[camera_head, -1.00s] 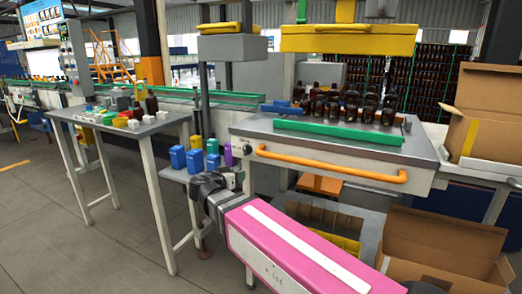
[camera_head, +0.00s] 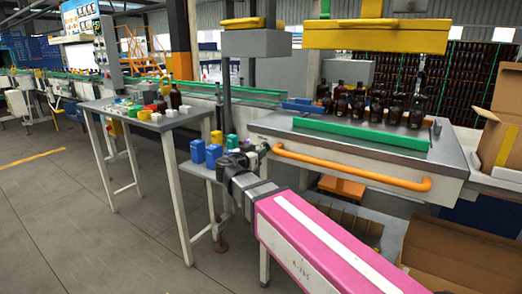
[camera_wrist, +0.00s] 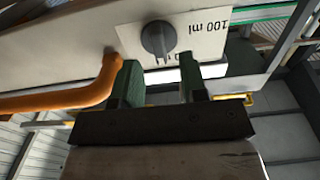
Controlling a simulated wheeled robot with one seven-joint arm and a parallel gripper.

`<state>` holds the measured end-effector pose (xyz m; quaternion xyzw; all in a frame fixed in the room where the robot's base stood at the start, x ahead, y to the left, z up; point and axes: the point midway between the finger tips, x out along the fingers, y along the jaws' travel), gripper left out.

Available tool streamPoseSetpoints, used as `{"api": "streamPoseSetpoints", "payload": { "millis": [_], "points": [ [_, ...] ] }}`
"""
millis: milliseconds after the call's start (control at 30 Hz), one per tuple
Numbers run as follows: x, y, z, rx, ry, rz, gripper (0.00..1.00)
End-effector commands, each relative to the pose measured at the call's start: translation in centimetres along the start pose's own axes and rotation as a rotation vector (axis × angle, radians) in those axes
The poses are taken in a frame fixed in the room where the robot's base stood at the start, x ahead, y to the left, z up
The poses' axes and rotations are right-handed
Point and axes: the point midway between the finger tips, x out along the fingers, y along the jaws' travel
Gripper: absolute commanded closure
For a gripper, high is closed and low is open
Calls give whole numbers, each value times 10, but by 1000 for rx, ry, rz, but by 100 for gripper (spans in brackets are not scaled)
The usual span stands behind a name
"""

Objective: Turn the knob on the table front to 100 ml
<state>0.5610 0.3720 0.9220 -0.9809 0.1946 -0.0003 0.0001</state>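The dark grey round knob (camera_wrist: 158,38) sits on a pale plate (camera_wrist: 128,38) on the table front in the wrist view. An upside-down "100 ml" mark (camera_wrist: 208,24) is right of the knob. Another mark below the knob is partly hidden by a finger. The knob's ridge runs roughly up and down in this view, apart from the 100 ml mark. My gripper (camera_wrist: 160,80) is open and empty, its two green-grey fingers just short of the knob. In the head view my gripper (camera_head: 242,160) is at the left end of the table front and largely hides the knob.
An orange handle bar (camera_wrist: 85,97) runs close beside one finger; in the head view the bar (camera_head: 350,172) spans the table front. Blue containers (camera_head: 205,153) stand on a low shelf left of my gripper. Amber bottles (camera_head: 375,106) stand on the table (camera_head: 275,124).

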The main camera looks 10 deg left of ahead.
Motion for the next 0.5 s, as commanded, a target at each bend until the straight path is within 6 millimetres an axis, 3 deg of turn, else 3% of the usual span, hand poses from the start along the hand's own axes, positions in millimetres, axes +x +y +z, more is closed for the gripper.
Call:
{"api": "streamPoseSetpoints", "payload": {
  "millis": [200,500],
  "points": [
    [23,0,0,0,0,1,61],
    [28,0,0,0,-1,1,61]
  ]
}}
